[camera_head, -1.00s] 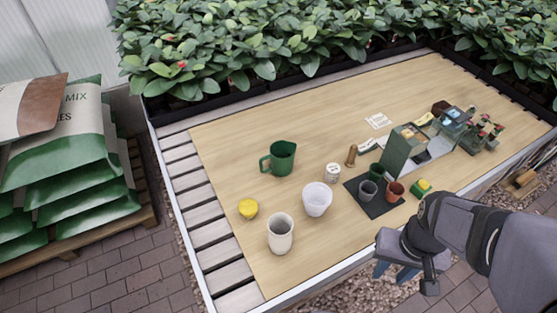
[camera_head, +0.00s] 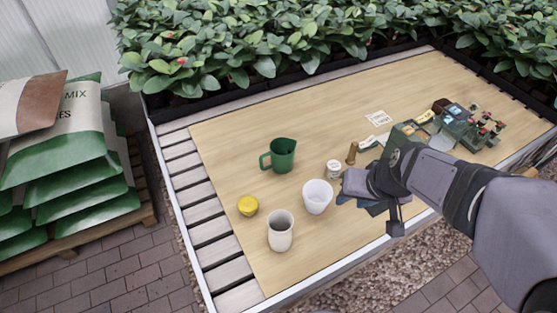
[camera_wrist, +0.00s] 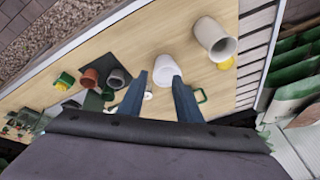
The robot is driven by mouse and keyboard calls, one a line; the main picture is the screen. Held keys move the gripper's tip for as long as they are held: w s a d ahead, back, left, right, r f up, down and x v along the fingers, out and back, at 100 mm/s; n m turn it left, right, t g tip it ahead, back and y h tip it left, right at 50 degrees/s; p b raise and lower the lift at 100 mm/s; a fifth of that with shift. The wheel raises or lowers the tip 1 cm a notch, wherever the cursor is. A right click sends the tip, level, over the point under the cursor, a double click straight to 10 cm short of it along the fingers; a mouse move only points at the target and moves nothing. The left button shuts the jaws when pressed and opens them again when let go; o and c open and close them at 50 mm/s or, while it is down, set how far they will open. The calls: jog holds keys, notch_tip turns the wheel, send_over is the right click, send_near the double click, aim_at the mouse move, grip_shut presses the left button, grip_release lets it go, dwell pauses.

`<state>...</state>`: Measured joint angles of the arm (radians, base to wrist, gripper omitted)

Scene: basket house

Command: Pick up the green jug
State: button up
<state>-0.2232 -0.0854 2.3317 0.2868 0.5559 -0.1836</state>
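The green jug (camera_head: 282,156) stands upright on the wooden tabletop in the head view, with its handle to the left. In the wrist view only a bit of green, which looks like its handle (camera_wrist: 200,96), shows beside the right finger; the rest is hidden. My gripper (camera_head: 358,203) is over the table, right of the jug and close to the white pot. In the wrist view my gripper (camera_wrist: 159,76) has its two blue fingers spread apart with nothing held between them.
Small pots (camera_wrist: 91,77) stand on a dark mat. The tabletop left and behind the jug is clear.

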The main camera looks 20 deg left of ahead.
aim_at(261, 162)
jog(key=w+a+t+y+b, duration=0.1)
jog(key=w+a+t, duration=0.25)
jog(key=a, duration=0.55)
jog(key=w+a+r+t+b, duration=0.1)
jog(key=w+a+t, duration=0.1)
jog(key=w+a, duration=0.45)
jog(key=w+a+t+y+b, duration=0.1)
jog(key=w+a+t, duration=0.2)
jog(key=a, duration=0.7)
notch_tip(261, 162, down, 16)
jog(key=s+a+t+h, duration=0.1)
jog(key=s+a+h, duration=0.1)
jog(key=a, duration=0.1)
jog(key=shift+h, duration=0.3)
jog(key=shift+p+x, duration=1)
jog(key=shift+x, duration=2.7)
jog(key=shift+s+a, duration=0.1)
jog(key=shift+a, duration=0.05)
grip_shut()
